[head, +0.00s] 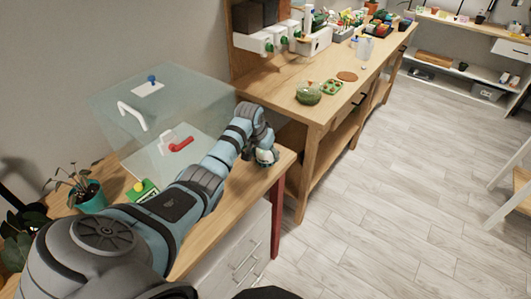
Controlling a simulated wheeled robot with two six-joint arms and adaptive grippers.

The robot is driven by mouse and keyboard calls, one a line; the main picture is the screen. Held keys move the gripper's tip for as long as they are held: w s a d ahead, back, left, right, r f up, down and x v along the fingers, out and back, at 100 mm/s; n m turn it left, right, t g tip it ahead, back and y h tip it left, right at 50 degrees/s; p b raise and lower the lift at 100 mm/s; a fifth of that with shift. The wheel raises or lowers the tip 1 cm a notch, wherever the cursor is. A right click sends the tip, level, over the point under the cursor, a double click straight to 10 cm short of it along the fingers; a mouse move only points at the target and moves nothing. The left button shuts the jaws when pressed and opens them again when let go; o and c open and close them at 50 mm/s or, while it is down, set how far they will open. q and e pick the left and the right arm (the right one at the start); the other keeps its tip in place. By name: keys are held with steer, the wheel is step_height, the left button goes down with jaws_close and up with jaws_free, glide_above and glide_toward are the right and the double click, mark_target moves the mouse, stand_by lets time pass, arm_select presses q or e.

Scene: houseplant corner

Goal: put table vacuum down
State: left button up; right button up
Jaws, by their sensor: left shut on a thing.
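My left arm reaches in from the lower left across the near wooden table (185,237). My left gripper (262,148) is near the table's far right corner and is shut on a small, rounded, pale thing, which looks like the table vacuum (267,157). The gripper covers much of it. I cannot tell whether its underside touches the tabletop. My right gripper is not in view.
A clear box (165,95) with a white handle and a red-handled item (178,144) stands at the table's back. A longer workbench (325,100) adjoins beyond.

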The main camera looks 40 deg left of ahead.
arm_select(q)
steer(key=o, duration=1)
steer(key=shift+s, duration=0.1)
steer(key=shift+r, duration=0.15)
steer(key=p+v, duration=0.3)
steer(key=v, duration=0.9)
